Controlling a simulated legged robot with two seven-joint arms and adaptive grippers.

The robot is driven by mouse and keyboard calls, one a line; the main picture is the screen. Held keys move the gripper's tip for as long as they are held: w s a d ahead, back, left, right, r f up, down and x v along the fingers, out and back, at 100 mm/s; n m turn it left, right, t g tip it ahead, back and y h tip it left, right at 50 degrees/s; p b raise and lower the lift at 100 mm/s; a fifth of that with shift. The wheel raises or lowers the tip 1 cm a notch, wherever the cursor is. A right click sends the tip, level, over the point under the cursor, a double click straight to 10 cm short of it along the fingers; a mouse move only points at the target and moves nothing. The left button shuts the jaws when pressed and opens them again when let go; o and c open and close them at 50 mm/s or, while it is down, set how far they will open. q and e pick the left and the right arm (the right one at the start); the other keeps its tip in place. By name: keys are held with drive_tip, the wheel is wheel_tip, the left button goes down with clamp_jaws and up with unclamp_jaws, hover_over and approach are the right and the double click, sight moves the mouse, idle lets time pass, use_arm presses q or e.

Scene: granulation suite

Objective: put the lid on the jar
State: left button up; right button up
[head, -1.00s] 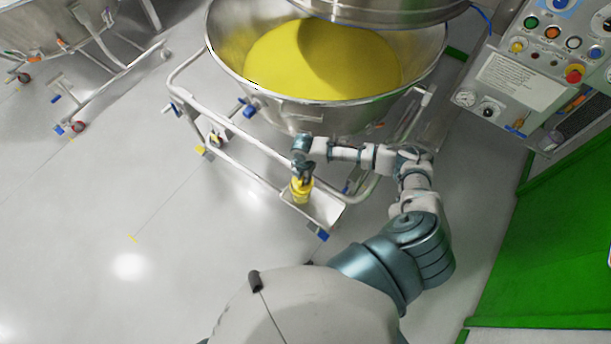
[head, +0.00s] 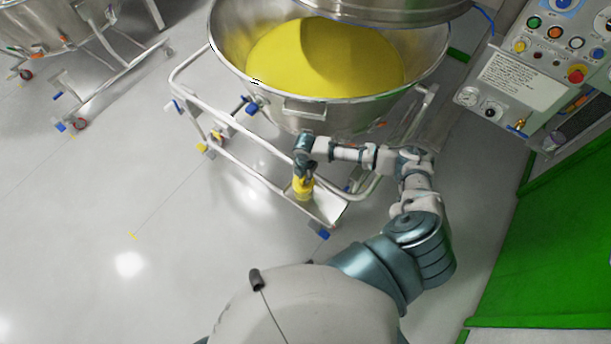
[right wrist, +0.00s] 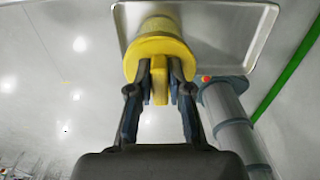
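A yellow jar (head: 303,194) stands upright on a small metal tray (head: 327,212) at the front of the steel cart. It also shows in the right wrist view, beyond the yellow lid (right wrist: 158,52). The lid has an upright yellow grip (right wrist: 160,82). My right gripper (head: 305,174) is above the jar, its fingers on both sides of the lid's grip, shut on it. The lid lines up with the jar's top; I cannot tell whether it is fully seated or slightly above. The lid hides the jar's mouth. My left gripper is not in view.
A large steel bowl (head: 228,62) of yellow powder sits in the cart behind the jar. A control panel (head: 530,78) stands at the right, above a green surface (head: 545,235). Another cart (head: 110,72) is at the upper left. The floor at the left is clear.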

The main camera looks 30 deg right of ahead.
drive_tip(key=shift+o, duration=1.3)
drive_tip(key=shift+s+d+f, duration=0.15)
drive_tip(key=shift+d+f, duration=0.05)
drive_tip(key=shift+f, duration=0.1)
drive_tip(key=shift+d, duration=0.3)
wheel_tip(320, 180, up, 12)
drive_tip(key=shift+w+d, duration=0.15)
drive_tip(key=shift+w, duration=0.05)
